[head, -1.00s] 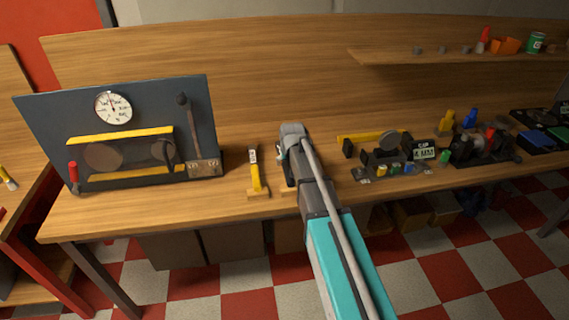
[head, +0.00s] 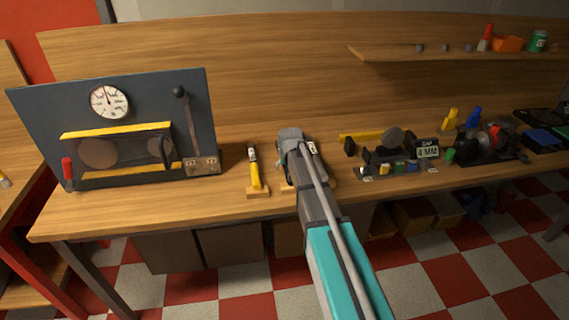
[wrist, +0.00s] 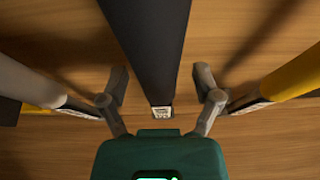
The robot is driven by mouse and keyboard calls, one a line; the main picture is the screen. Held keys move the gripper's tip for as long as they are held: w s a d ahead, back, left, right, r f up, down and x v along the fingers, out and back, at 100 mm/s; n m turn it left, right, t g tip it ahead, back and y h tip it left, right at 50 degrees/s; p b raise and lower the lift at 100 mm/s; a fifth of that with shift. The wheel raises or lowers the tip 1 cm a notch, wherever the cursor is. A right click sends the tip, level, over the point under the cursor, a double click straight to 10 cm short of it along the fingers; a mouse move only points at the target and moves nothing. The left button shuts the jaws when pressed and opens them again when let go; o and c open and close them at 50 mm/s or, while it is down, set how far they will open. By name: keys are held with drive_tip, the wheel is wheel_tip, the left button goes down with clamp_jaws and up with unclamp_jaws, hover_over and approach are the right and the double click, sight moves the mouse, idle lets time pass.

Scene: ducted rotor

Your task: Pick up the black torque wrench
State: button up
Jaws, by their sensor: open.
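The black torque wrench (wrist: 150,45) runs down the middle of the wrist view, with a small pale label at its lower end. My gripper (wrist: 161,82) is open, with one finger on each side of the wrench and a gap on both sides. In the head view my gripper (head: 290,138) is over the bench, and my arm hides most of the black wrench. A yellow-handled wrench (head: 254,172) lies to its left; its handle (wrist: 290,78) is on the right in the wrist view.
A grey-handled tool (wrist: 30,82) lies close on the left in the wrist view. A gauge panel (head: 50,115) stands left on the bench (head: 120,210). A fixture with a gap display (head: 427,149) stands right. A shelf (head: 450,60) hangs at the back right.

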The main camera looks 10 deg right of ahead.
idle(0.5)
clamp_jaws()
